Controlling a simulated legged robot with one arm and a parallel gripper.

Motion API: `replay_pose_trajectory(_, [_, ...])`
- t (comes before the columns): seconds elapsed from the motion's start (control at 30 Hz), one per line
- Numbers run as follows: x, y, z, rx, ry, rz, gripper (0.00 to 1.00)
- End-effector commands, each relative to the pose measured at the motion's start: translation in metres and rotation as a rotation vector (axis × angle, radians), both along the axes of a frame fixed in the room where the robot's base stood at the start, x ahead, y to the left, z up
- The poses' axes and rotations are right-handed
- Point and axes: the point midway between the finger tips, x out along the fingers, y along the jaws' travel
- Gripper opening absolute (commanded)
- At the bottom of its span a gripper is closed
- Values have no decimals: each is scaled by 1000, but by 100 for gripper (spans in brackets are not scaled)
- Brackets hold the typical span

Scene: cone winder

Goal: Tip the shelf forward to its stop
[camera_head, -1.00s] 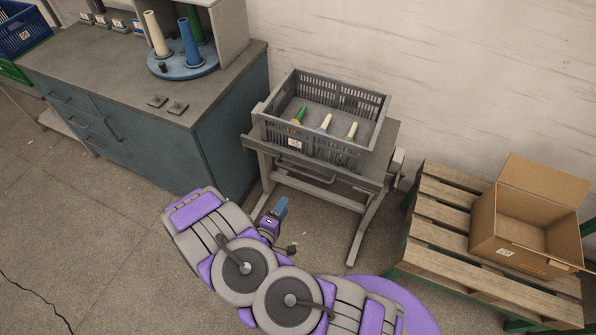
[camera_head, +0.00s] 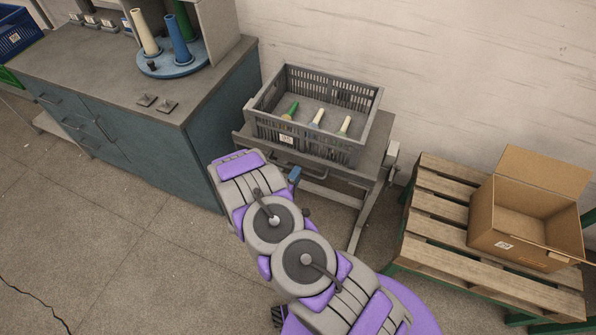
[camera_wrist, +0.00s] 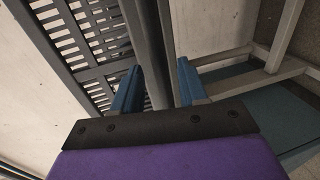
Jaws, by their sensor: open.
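The grey shelf (camera_head: 377,150) is the top of a stand against the wall and looks close to level. A grey slatted crate (camera_head: 340,150) sits on it, holding several cones. A handle bar (camera_head: 315,174) runs under the shelf's front edge, partly hidden by my arm. My gripper (camera_head: 294,175) is at this front edge, mostly hidden behind my arm. In the wrist view my gripper (camera_wrist: 160,88) is open, with a blue finger on each side of a grey bar (camera_wrist: 150,50). I cannot tell whether the fingers touch it.
A blue-grey cabinet (camera_head: 150,150) with a cone turntable (camera_head: 178,65) on top stands close on the left. A wooden pallet (camera_head: 430,235) with an open cardboard box (camera_head: 520,235) is on the right. The floor in front is clear.

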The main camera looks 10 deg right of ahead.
Motion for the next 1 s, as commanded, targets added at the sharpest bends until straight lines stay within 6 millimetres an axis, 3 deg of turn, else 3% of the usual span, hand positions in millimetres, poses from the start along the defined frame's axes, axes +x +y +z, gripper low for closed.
replay_pose_trajectory(0.3, [29, -16, -8, -6, 0, 0, 42])
replay_pose_trajectory(0.67, [32, -23, -8, -2, 0, 0, 42])
replay_pose_trajectory(1.0, [33, -19, -8, -6, -1, 3, 11])
